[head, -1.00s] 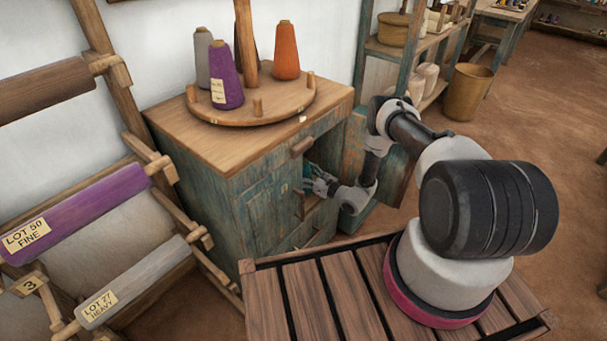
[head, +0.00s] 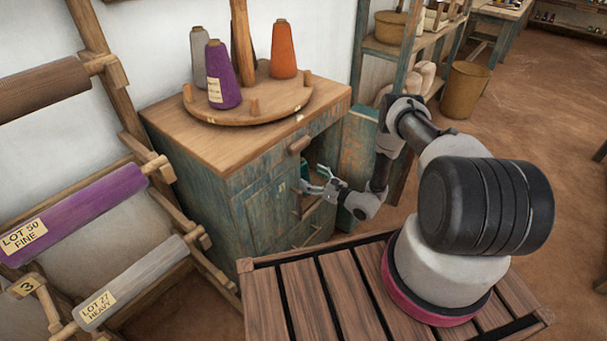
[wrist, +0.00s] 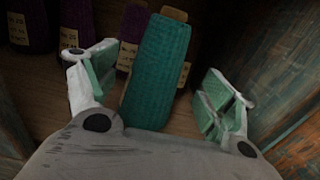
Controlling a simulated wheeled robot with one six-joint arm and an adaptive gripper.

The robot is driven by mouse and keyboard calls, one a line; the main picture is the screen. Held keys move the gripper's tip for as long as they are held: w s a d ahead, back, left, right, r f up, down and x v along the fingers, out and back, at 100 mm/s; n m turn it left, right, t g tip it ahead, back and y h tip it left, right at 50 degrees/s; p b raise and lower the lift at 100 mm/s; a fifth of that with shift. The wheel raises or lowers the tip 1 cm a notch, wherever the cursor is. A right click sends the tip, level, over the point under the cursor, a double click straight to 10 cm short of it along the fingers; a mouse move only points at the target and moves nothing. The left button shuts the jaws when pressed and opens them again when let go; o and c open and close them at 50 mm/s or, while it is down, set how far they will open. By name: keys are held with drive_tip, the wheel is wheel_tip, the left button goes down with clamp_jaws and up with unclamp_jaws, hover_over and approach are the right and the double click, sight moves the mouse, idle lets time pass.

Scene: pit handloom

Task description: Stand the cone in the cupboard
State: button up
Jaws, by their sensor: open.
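The teal yarn cone (wrist: 158,70) stands inside the cupboard in the wrist view, its pale tip at the top and its base partly hidden by my gripper. In the head view only a sliver of teal (head: 305,170) shows in the opening. The cupboard (head: 245,205) is a worn blue-green cabinet with a wooden top. My gripper (head: 318,184) is at the cupboard's opening, its jaws open. In the wrist view my gripper's fingers (wrist: 152,76) are spread to either side of the cone, with clear gaps. They hold nothing.
Purple cones (wrist: 75,18) with labels stand behind the teal cone. The cupboard's open door (head: 358,150) is close to my arm. A round peg stand (head: 250,110) on top holds purple, grey and orange cones. A rack of rolls (head: 75,215) stands at the left.

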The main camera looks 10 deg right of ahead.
drive_tip(key=v, duration=0.6)
drive_tip(key=shift+s, duration=0.2)
drive_tip(key=shift+d, duration=0.15)
